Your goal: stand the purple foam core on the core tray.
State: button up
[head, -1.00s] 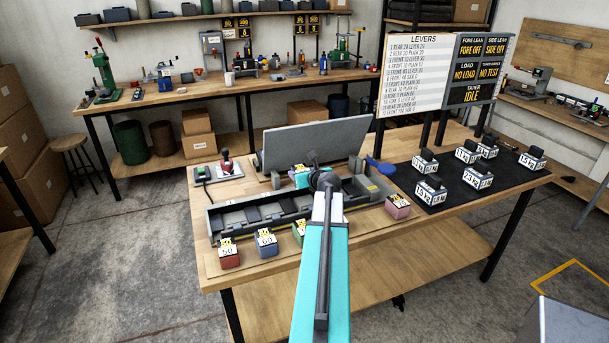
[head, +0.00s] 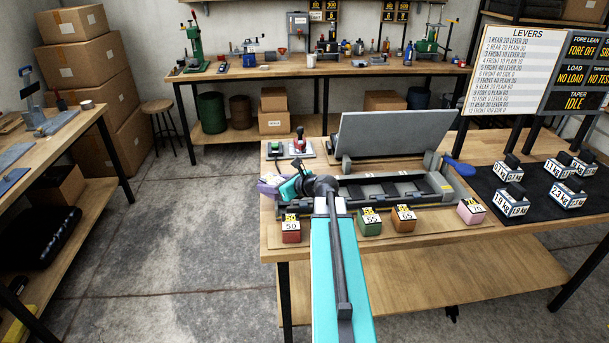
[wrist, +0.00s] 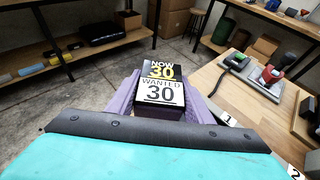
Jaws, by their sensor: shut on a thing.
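The purple foam core (head: 268,187) is held by my gripper (head: 274,187) at the left end of the bench. In the wrist view the core (wrist: 160,92) fills the middle and its label reads NOW 30, WANTED 30.
Red (head: 291,236), green (head: 370,227), orange (head: 403,224) and pink (head: 471,213) cores stand along the front. A dark slotted fixture (head: 400,191) lies behind them. Lever controls (head: 299,147) stand at back left. Floor left of the bench is clear.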

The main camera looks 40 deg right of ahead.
jog(key=s+a+n+g+y+b, duration=0.1)
jog(key=a+n+g+y, duration=0.4)
jog(key=a, duration=3.2)
jog(key=s+n+y, duration=0.1)
jog(key=n+y, duration=0.3)
jog(key=shift+b, duration=0.3)
jog(key=shift+s+g, duration=0.1)
jog(key=shift+g, duration=0.3)
